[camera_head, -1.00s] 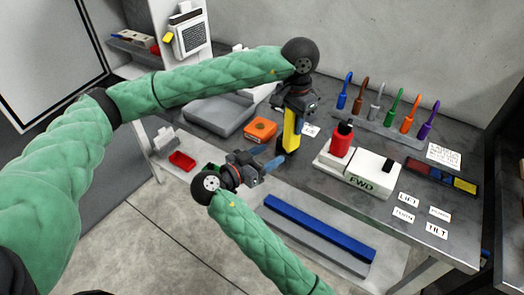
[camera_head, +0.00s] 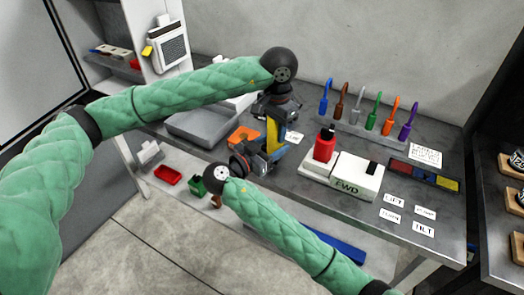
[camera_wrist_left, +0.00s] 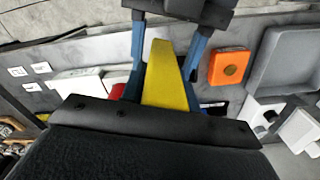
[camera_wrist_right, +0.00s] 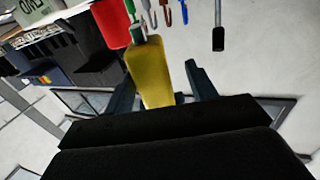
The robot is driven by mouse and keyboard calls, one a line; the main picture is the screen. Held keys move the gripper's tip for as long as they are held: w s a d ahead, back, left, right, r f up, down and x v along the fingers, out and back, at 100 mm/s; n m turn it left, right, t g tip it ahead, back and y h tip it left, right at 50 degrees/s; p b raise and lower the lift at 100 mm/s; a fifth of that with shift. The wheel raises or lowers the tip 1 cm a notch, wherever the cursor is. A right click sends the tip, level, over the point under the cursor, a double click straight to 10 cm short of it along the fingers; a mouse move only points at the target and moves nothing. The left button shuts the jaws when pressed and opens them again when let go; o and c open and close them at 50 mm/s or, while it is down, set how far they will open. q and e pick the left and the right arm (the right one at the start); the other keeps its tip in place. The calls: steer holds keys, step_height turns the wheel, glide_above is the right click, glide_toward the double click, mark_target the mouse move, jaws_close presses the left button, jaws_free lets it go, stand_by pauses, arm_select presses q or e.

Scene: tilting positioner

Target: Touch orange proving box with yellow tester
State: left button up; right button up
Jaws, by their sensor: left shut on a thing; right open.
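The yellow tester (camera_head: 271,134) hangs roughly upright in my left gripper (camera_head: 276,116), which is shut on it. In the left wrist view the tester (camera_wrist_left: 163,80) sits between the blue fingers. The orange proving box (camera_head: 243,138) lies on the bench just left of the tester in the head view, and beside the fingers in the left wrist view (camera_wrist_left: 229,66). My right gripper (camera_head: 274,155) is open at the tester's lower part. In the right wrist view the tester (camera_wrist_right: 150,72) shows between its spread fingers; contact cannot be told.
A grey tray (camera_head: 200,128) lies behind and left of the box. A white FWD unit (camera_head: 356,176) with a red part (camera_head: 325,146) stands to the right. Several coloured tools stand in a rack (camera_head: 362,132) at the back. A red bin (camera_head: 167,174) is on the lower shelf.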

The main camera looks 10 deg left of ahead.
steer(key=shift+x, duration=1.05)
steer(key=c, duration=1.2)
arm_select(q)
steer(key=o, duration=1.1)
arm_select(e)
steer(key=shift+o, duration=0.2)
